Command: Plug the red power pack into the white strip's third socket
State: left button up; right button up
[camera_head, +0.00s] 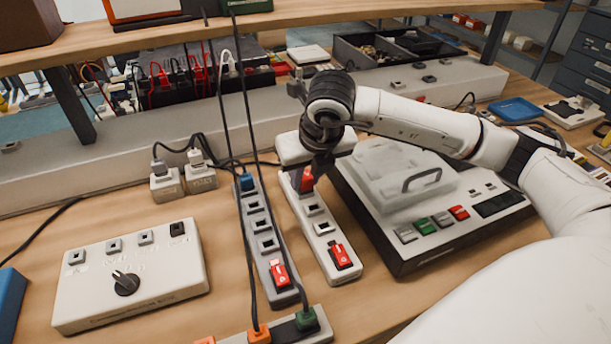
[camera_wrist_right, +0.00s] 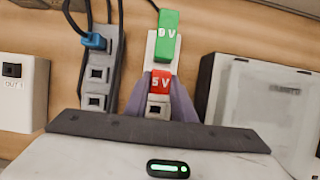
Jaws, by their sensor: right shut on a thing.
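The white strip (camera_head: 317,239) lies on the bench, with two open sockets visible along its middle. A red power pack (camera_head: 306,180) is at the strip's far end, in the jaws of my right gripper (camera_head: 318,166). In the right wrist view this red pack (camera_wrist_right: 161,82) is marked 5 V, and the fingers are shut on its sides. A green block (camera_wrist_right: 167,36) marked 0 V is just beyond it. An open socket (camera_wrist_right: 157,109) shows on the near side. I cannot tell whether the held pack is seated. My left gripper is not in view.
A device with buttons (camera_head: 425,225) is close on the right. Black cables hang before the grey strip. A white control box (camera_head: 130,275) is at left.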

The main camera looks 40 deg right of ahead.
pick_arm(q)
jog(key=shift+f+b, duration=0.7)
pick_arm(e)
jog(key=shift+f, duration=0.15)
dwell(1.5)
jog(key=o, duration=1.1)
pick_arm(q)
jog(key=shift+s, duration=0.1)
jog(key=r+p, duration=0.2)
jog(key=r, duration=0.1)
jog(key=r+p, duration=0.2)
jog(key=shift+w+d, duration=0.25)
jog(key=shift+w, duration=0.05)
pick_arm(e)
jog(key=v, duration=0.5)
jog(key=w+v, duration=0.1)
jog(key=v, duration=0.4)
jog(key=w+v, duration=0.1)
jog(key=v, duration=0.5)
jog(key=shift+d+r, duration=0.25)
jog(key=shift+r, duration=0.1)
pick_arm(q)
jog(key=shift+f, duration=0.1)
pick_arm(e)
jog(key=shift+s, duration=0.1)
